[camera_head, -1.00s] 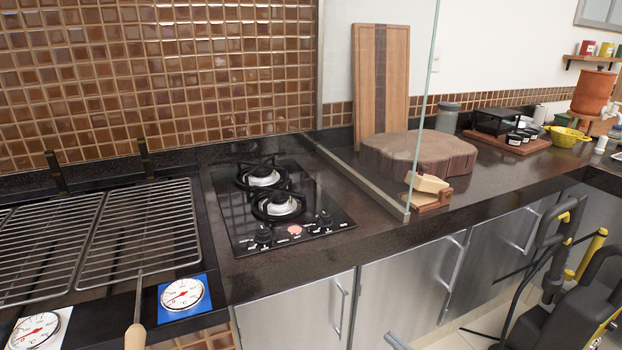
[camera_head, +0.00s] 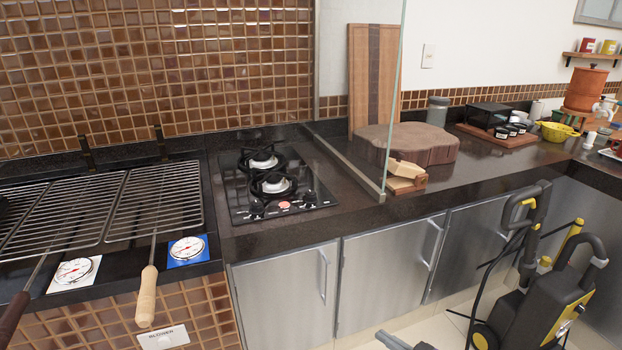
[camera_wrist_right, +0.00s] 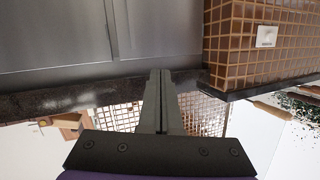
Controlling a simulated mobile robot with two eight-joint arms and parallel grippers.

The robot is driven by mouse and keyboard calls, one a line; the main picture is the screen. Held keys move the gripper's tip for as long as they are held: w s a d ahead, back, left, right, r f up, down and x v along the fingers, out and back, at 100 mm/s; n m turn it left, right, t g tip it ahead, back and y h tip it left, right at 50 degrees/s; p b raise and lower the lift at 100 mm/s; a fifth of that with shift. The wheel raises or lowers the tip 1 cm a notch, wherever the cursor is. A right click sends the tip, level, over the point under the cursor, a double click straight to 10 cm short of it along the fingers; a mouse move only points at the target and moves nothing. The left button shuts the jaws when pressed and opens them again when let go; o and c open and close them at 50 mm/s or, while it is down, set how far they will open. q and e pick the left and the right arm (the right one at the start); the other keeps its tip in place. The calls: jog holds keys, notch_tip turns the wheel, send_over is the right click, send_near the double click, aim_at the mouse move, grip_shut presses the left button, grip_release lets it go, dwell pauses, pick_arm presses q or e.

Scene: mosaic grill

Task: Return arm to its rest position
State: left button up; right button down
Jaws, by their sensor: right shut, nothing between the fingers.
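My right gripper (camera_wrist_right: 160,78) shows in the right wrist view with its two dark fingers pressed together and nothing between them. Steel cabinet doors and the dark counter edge lie beyond it in that view, which looks upside down. In the head view only a small grey piece (camera_head: 393,341), which appears to be part of my right gripper, shows at the bottom edge, in front of the cabinets. The rest of that arm is out of view. My left gripper is in neither view.
A gas hob (camera_head: 279,189) sits in the dark counter, with grill racks (camera_head: 155,205) on the left. A glass panel (camera_head: 393,100) rises beside a thick wooden block (camera_head: 425,143). A black and yellow machine (camera_head: 535,300) stands on the floor at right.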

jog(key=s+a+r+m+g+h+p, duration=0.1)
jog(key=s+a+r+g+h+p, duration=0.1)
jog(key=s+a+r+g+p, duration=0.45)
pick_arm(q)
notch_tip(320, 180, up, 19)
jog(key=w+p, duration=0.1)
jog(key=p, duration=0.8)
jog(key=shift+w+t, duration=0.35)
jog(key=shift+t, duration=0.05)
pick_arm(e)
jog(key=s+d+r+m+h, duration=0.2)
jog(key=s+r, duration=0.3)
jog(key=s, duration=0.4)
jog(key=s+d+r+m+h, duration=0.3)
jog(key=s+d+r+h, duration=0.1)
jog(key=s, duration=0.5)
notch_tip(320, 180, up, 3)
jog(key=shift+s+f+h, duration=0.2)
jog(key=shift+h, duration=0.6)
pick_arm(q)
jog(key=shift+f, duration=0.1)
